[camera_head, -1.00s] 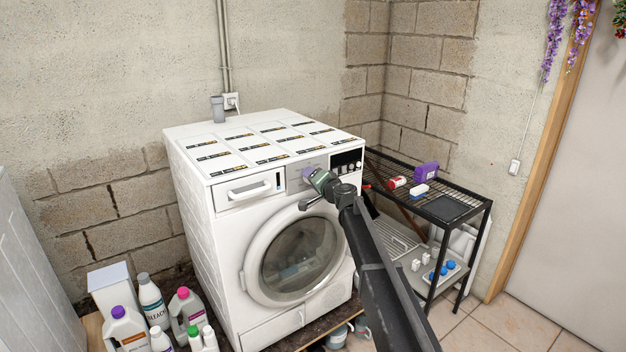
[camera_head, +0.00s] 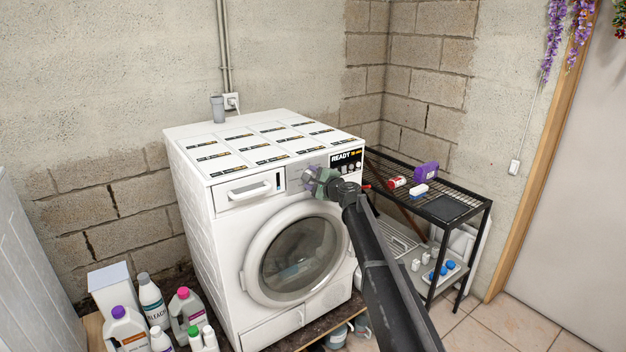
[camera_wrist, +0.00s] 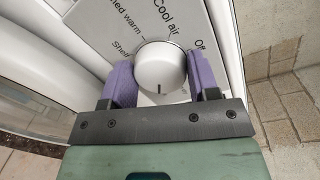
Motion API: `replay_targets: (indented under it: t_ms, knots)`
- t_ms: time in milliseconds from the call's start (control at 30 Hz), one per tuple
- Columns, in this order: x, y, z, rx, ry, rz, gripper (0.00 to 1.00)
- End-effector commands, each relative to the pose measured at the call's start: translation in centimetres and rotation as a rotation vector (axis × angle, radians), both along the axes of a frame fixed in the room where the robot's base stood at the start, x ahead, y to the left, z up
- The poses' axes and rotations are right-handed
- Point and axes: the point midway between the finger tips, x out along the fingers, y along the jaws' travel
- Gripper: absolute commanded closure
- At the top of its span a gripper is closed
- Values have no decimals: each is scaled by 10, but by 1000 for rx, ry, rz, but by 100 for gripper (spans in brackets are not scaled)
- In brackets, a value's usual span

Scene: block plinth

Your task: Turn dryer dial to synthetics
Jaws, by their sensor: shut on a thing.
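The white dryer (camera_head: 222,235) stands against the wall, its round door closed. In the wrist view the dial (camera_wrist: 160,68) is a round white knob on a grey panel. My gripper (camera_wrist: 160,80) has one purple finger pad on each side of it and is shut on it. The dial's dark pointer mark faces the bottom of the picture. Labels "Cool air", "Off" and "Shelf" can be read; a synthetics label cannot be seen. In the head view my gripper (camera_head: 316,182) covers the dial. The lit display (camera_head: 347,158) beside it reads "READY".
A black wire rack (camera_head: 462,212) with a purple box (camera_head: 426,173) and small items stands right of the dryer. Several detergent bottles (camera_head: 185,306) stand at lower left. The tiled floor at lower right is clear.

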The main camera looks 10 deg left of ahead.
Motion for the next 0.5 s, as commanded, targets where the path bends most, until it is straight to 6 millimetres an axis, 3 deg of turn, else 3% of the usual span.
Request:
replay_targets:
  t_ms: [500]
  knots:
    - [-1, -1, 0, 159, 140, 1, 69]
